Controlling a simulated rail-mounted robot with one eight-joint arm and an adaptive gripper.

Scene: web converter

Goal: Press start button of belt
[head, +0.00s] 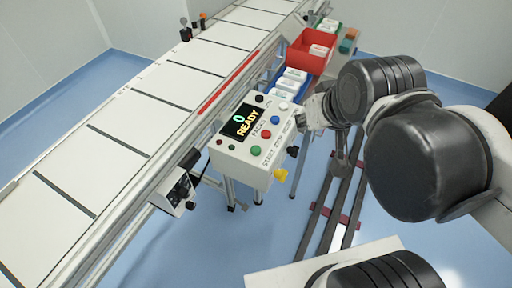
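The control box (240,153) stands beside the belt (165,120), in the middle of the head view. Its screen (241,121) reads "0 READY". A green button (256,150), a red button (266,134), a blue button (275,120) and a white button (283,106) form a row right of the screen. Their labels are too small to read for sure. My gripper (301,119) is by the right side of the box, near the blue and white buttons. It is small and partly hidden by my arm, so its opening and any contact are unclear.
A red bin (304,62) and a blue bin (277,85) with white packs stand behind the box. A yellow part (280,175) and a black knob (292,150) stick out at its front right. Floor rails (331,213) run below my arm.

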